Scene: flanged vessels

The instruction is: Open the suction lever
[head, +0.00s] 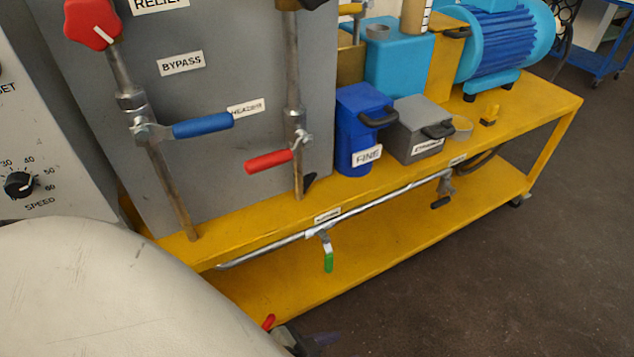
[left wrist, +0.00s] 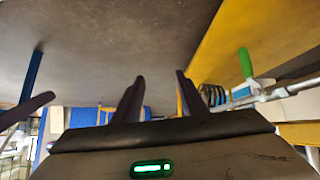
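In the head view, a lever with a green handle (head: 328,258) hangs down from the thin grey pipe along the yellow bench's front edge. A small label (head: 327,215) above it is too small to read for sure, so I cannot tell whether it says suction. The green handle also shows at the right in the left wrist view (left wrist: 245,63), beside the left gripper and apart from it. My left gripper (left wrist: 160,76) is open, with nothing between its fingers. In the head view only a dark part of it shows at the bottom, below the green handle. My right gripper is not seen.
A blue handle (head: 203,125), a red handle (head: 268,162) and a red knob (head: 92,24) sit on upright pipes. A dark handle (head: 440,203) hangs farther right on the front pipe. The yellow lower shelf (head: 375,230) lies behind. The floor in front is clear.

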